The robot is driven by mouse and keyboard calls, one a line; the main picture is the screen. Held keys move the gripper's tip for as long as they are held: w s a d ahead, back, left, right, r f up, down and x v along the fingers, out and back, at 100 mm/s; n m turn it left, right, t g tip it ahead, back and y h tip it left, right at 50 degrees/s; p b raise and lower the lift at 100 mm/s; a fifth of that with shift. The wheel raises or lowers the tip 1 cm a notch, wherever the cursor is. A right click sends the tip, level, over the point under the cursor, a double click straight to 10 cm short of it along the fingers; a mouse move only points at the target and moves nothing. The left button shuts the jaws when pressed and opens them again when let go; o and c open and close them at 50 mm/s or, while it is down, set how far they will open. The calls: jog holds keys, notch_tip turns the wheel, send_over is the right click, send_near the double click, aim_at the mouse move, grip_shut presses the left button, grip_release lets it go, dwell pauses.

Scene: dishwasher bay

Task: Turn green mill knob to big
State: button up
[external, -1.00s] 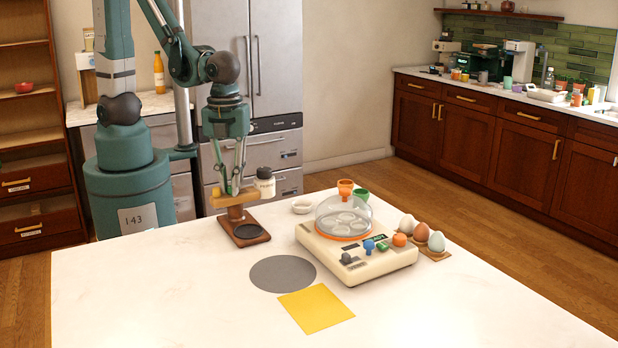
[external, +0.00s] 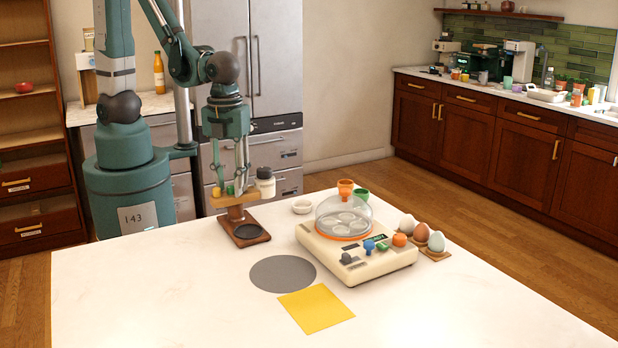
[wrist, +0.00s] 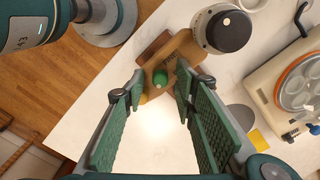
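The green mill knob (wrist: 160,78) sits on the wooden arm of the brown mill stand (wrist: 183,50); in the external view the stand (external: 236,216) is at the table's far left edge. The knob shows small there (external: 230,189), partly behind my fingers. My gripper (wrist: 150,92) is open, its two fingers on either side of the knob in the wrist view, with gaps showing. The external view shows it (external: 228,186) pointing down at the stand's top. Whether a finger touches the knob, and any size marks, I cannot tell.
A jar with a dark lid (wrist: 228,31) is close beside the fingers, at the stand's arm. A cream egg cooker (external: 375,265) with coloured knobs stands to the right, eggs (external: 421,232) beyond it. A grey disc (external: 283,273) and yellow square (external: 316,308) lie in front.

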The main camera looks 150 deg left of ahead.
jog(key=m+p, duration=0.1)
jog(key=m, duration=0.1)
jog(key=shift+m, duration=0.4)
jog(key=shift+r, duration=0.2)
jog(key=shift+r+p, duration=0.35)
jog(key=shift+r, duration=3.45)
jog(key=shift+r+n+b, duration=1.2)
jog(key=shift+r+n, duration=0.8)
jog(key=shift+n, duration=0.1)
jog(key=shift+o, duration=0.2)
jog(key=shift+f, duration=0.1)
